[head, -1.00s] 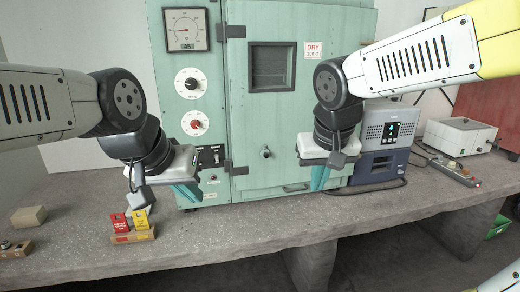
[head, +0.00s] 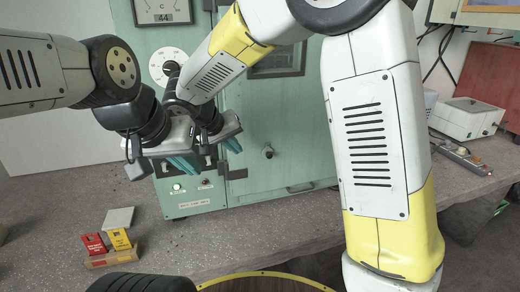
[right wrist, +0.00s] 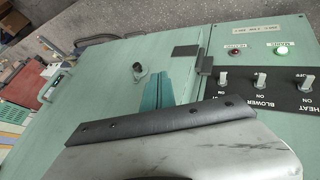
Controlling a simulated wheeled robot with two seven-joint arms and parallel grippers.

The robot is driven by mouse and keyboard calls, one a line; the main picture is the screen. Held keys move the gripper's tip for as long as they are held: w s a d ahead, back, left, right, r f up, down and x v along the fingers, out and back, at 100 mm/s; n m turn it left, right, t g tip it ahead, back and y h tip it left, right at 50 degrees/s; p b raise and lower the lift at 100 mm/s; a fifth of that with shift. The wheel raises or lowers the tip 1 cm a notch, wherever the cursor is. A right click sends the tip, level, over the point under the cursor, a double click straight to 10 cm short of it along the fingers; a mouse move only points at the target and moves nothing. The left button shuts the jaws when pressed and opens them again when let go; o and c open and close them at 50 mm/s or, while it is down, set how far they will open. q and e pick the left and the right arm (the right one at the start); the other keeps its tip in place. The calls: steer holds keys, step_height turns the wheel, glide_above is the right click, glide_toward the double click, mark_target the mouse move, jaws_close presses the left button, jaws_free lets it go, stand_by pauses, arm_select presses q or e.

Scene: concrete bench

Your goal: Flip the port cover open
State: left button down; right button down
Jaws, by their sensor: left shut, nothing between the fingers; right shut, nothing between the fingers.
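The green cabinet door (head: 290,172) carries a small dark knob on a plate (head: 268,152), which I take for the port cover. In the right wrist view the black knob (right wrist: 138,69) sits on a small grey plate that lies against the door. The hole behind it does not show. My right gripper (head: 233,145) is shut and empty, to the left of the knob. In the right wrist view its teal fingers (right wrist: 165,90) are near the knob, apart from it in the picture. My left gripper (head: 184,166) is shut and empty, further left, before the control panel.
A panel with switches (right wrist: 260,82) and a lit green lamp (right wrist: 283,51) is left of the door. A block with red and yellow tags (head: 110,245) and a grey slab (head: 118,218) lie on the bench (head: 190,238). My right arm crosses the view. A white box (head: 466,118) stands right.

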mark_target(269, 153)
steer(key=shift+d+f, duration=0.1)
steer(key=w+d+f, duration=0.6)
steer(key=w+f, duration=0.1)
steer(key=shift+d, duration=0.4)
